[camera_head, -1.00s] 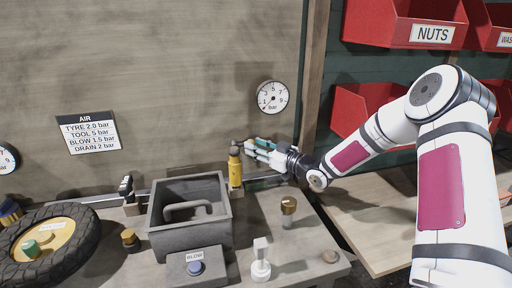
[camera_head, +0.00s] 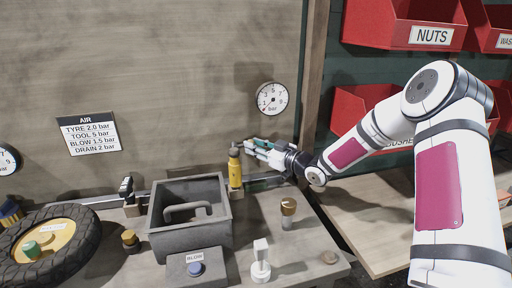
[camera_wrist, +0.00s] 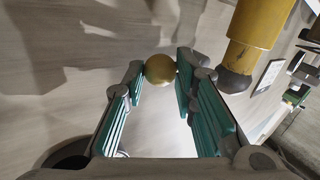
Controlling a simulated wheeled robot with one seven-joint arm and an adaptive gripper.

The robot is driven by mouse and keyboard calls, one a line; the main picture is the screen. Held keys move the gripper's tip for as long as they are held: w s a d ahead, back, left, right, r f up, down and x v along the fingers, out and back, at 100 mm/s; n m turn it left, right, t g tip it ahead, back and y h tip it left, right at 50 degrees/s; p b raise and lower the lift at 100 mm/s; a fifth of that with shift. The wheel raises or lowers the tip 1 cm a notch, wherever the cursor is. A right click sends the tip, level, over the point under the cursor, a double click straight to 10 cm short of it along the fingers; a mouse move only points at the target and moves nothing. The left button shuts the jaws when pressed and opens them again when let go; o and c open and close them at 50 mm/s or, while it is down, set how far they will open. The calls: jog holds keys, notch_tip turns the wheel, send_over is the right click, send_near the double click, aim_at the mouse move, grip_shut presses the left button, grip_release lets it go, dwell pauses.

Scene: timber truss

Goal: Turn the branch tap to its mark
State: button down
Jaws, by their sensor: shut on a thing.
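A round brass knob (camera_wrist: 159,69), seemingly the tap's handle, sits between my fingertips in the wrist view. My gripper (camera_wrist: 158,72) has its teal-padded fingers closed on both sides of it. In the head view my gripper (camera_head: 251,147) reaches in from the right, close to the back wall, just right of a yellow cylinder (camera_head: 235,173). The yellow cylinder also stands right of my fingers in the wrist view (camera_wrist: 260,22). The knob is hidden by my fingers in the head view, and I cannot make out a mark. A round bar gauge (camera_head: 272,98) hangs above my gripper.
A grey open box (camera_head: 162,228) stands left of the yellow cylinder. A BLOW button box (camera_head: 180,275), a white post (camera_head: 261,262) and a brass-topped fitting (camera_head: 288,208) stand in front. A tyre (camera_head: 85,245) lies at left. Red bins (camera_head: 378,25) hang at upper right.

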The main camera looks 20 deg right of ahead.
jog(key=r+n+g+h+p, duration=0.1)
jog(key=a+r+n+h, duration=0.1)
jog(key=r+n, duration=0.1)
jog(key=shift+n+g+p, duration=0.3)
jog(key=shift+g+p, duration=0.05)
jog(key=shift+g, duration=0.05)
jog(key=a+n+h, duration=0.1)
jog(key=r+n+g+h, duration=0.1)
jog(key=shift+a+r+n+h+b, duration=0.25)
jog(key=shift+a+n+h+b, duration=0.05)
jog(key=shift+a+n+b, duration=0.1)
jog(key=a+n+h+b, duration=0.1)
jog(key=b, duration=0.1)
jog(key=n+h+b, duration=0.1)
jog(key=shift+a+r+b, duration=0.35)
jog(key=shift+a+b, duration=0.05)
jog(key=a+n+h+b, duration=0.1)
jog(key=b, duration=0.2)
jog(key=a+n+h+b, duration=0.1)
jog(key=h+b, duration=0.1)
jog(key=b, duration=0.1)
jog(key=shift+r+g+b, duration=0.25)
jog(key=shift+g+b, duration=0.05)
jog(key=shift+s+a, duration=0.1)
jog(key=c, duration=1.6)
grip_release()
jog(key=shift+o, duration=0.2)
jog(key=shift+r, duration=0.1)
